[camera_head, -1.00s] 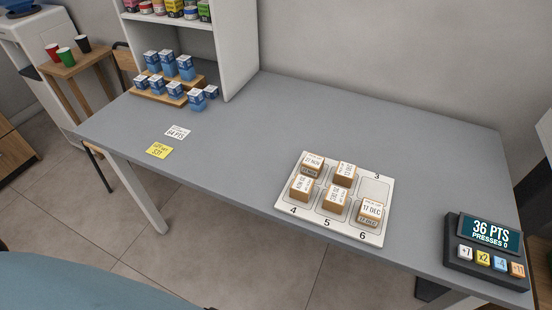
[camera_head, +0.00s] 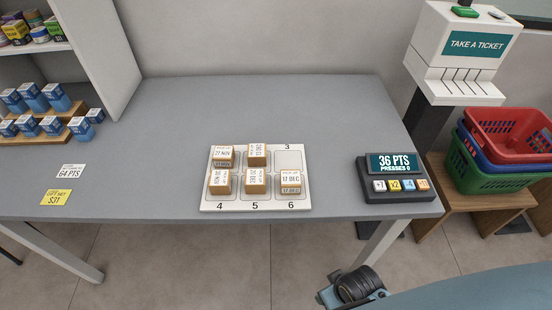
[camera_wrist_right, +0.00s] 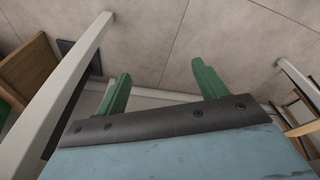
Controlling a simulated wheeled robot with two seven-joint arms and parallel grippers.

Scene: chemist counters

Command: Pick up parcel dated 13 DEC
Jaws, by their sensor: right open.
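Several small tan parcels with white date labels sit in a white numbered tray (camera_head: 289,159) on the grey counter. The back-middle parcel (camera_head: 257,155) has an upside-down label that seems to read 13 DEC, though it is small. The back-left parcel (camera_head: 222,156) reads 27 NOV and the front-right parcel (camera_head: 290,182) reads 17 DEC. The front-left parcel (camera_head: 219,182) and front-middle parcel (camera_head: 256,181) have turned labels that are hard to read. In the right wrist view my right gripper (camera_wrist_right: 163,85) is open and empty, with floor beyond its green fingers. My left gripper is out of view.
A points device (camera_head: 395,185) showing 36 PTS stands right of the tray. Blue boxes (camera_head: 47,104) on wooden steps and two note cards (camera_head: 56,198) are at the left. A ticket machine (camera_head: 465,50) and baskets (camera_head: 505,150) stand right. The counter behind the tray is clear.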

